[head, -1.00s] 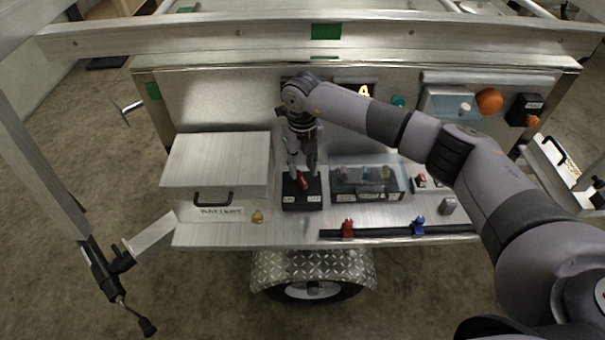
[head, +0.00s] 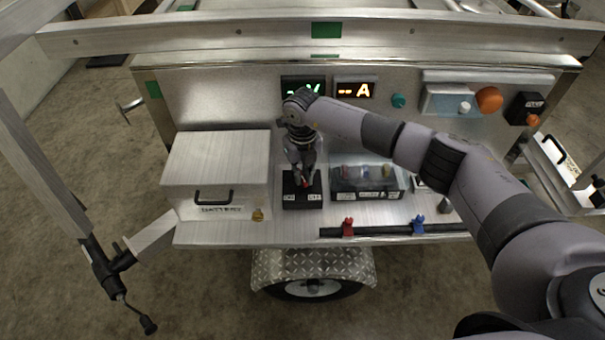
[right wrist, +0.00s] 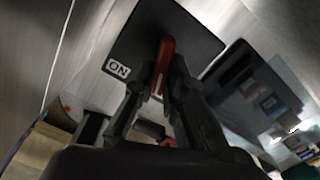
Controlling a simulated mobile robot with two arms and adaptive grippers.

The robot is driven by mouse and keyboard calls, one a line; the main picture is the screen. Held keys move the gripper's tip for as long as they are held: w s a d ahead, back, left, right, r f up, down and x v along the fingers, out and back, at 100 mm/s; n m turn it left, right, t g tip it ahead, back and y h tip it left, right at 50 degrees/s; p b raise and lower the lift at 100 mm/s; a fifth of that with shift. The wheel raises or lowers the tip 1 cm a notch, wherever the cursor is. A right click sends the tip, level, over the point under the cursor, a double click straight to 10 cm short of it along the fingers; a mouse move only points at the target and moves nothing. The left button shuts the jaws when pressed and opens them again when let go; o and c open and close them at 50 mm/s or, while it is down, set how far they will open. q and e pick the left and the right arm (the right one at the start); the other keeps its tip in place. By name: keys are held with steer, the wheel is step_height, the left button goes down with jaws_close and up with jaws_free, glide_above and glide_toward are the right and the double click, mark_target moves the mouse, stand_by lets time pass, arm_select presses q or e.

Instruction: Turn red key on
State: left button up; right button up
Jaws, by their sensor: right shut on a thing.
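The red key (right wrist: 165,58) stands on a black switch block (right wrist: 195,25) with a white ON label (right wrist: 118,68) in the right wrist view. In the head view the block (head: 290,203) sits on the trailer shelf, right of the battery box, and only a bit of the red key (head: 305,183) shows. My right gripper (head: 303,176) reaches down onto the key from above. In the right wrist view its fingers (right wrist: 165,85) are closed around the key. The gripper hides part of the key in the head view. My left gripper is not in view.
A silver battery box (head: 217,160) stands left of the switch block. A clear-lidded case (head: 368,182) stands close on its right. Red (head: 348,227) and blue (head: 418,225) clips sit on a black rail in front. Two displays (head: 355,89) are on the panel behind.

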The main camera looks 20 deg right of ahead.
jaws_close()
steer(key=m, duration=0.2)
steer(key=m+p, duration=0.1)
steer(key=m, duration=0.3)
steer(key=shift+w+a+m, duration=0.1)
steer(key=shift+a+m, duration=0.15)
steer(key=shift+m, duration=0.15)
steer(key=m+p, duration=0.1)
steer(key=m, duration=0.3)
steer(key=shift+w+a+r, duration=0.1)
steer(key=shift+m+p, duration=0.6)
steer(key=shift+m, duration=0.6)
steer(key=o, duration=0.6)
jaws_free()
